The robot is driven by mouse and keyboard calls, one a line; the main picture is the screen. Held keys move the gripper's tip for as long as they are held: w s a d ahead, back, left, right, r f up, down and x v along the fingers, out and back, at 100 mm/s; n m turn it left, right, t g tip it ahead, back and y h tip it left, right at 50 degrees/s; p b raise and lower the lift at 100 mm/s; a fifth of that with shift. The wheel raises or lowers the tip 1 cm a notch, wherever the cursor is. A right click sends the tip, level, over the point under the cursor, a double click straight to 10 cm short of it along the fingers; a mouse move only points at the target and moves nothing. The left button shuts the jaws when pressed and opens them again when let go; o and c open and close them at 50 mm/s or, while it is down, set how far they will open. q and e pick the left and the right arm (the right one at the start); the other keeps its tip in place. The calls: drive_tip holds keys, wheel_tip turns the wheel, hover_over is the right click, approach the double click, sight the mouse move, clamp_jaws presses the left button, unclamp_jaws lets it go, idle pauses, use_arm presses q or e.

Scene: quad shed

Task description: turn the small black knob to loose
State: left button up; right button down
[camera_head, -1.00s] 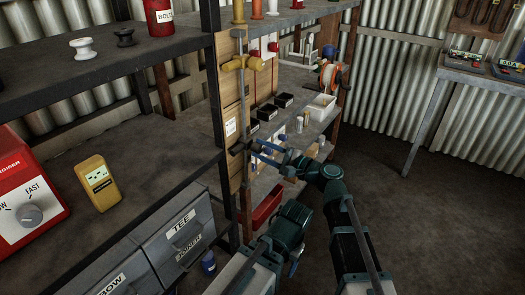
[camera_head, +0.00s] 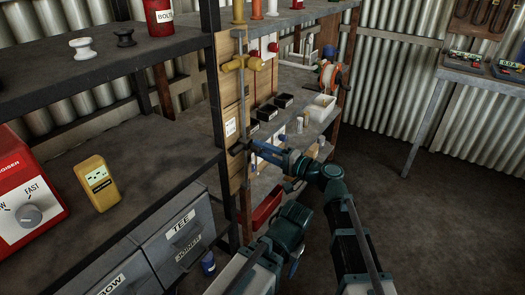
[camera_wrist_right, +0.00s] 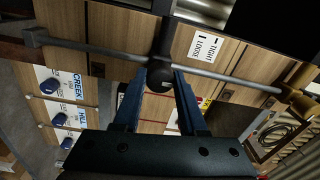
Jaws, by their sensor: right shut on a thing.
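The small black knob (camera_wrist_right: 160,76) is round and dark, on a dark stem in the middle of the right wrist view. My right gripper (camera_wrist_right: 159,82) has its blue fingers on either side of it, shut on it. A white label with TIGHT and LOOSE (camera_wrist_right: 203,45) is just right of the knob in the wrist view.
A grey rod (camera_wrist_right: 225,78) runs close behind the knob, with a yellow fitting (camera_head: 240,63) on it. Blue knobs on white plates (camera_wrist_right: 75,113) are at the wrist view's left. Shelves with small black bins (camera_head: 283,100) lie beyond. The floor at right is clear.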

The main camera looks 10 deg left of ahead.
idle(0.3)
drive_tip(key=shift+c, duration=2.2)
unclamp_jaws()
drive_tip(key=shift+d, duration=0.1)
drive_tip(key=v, duration=1.3)
drive_tip(key=shift+s+d, duration=0.2)
drive_tip(key=shift+d, duration=0.1)
